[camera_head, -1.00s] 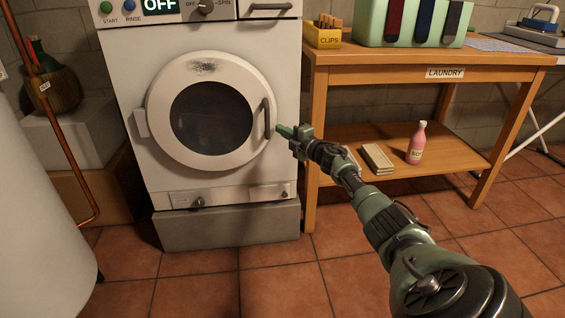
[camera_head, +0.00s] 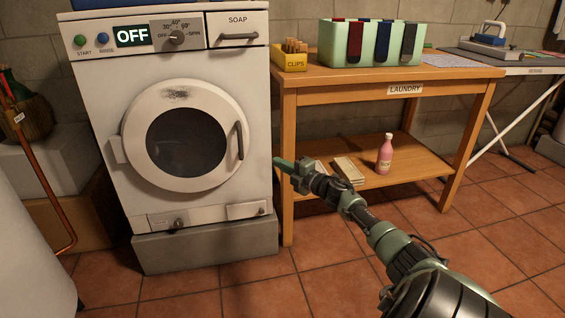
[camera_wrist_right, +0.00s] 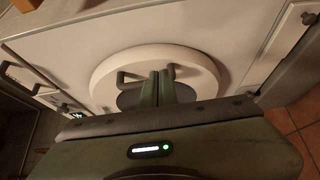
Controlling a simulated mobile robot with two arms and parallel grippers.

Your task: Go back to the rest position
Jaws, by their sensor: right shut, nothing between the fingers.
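My right gripper (camera_head: 282,163) is shut and empty. In the head view it is in front of the table's left leg, to the right of the washing machine's round door (camera_head: 187,136), with a visible gap to the door handle (camera_head: 239,140). The door looks closed. In the right wrist view the two green fingers (camera_wrist_right: 160,84) are together, with the white door ring (camera_wrist_right: 205,70) behind them. My left gripper is not in view.
The washing machine (camera_head: 95,110) stands on a grey plinth (camera_head: 205,248), and its display reads OFF. A wooden laundry table (camera_head: 440,75) is to its right, with a pink bottle (camera_head: 384,155) on the lower shelf. A copper pipe (camera_head: 38,165) is at left. The tiled floor in front is open.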

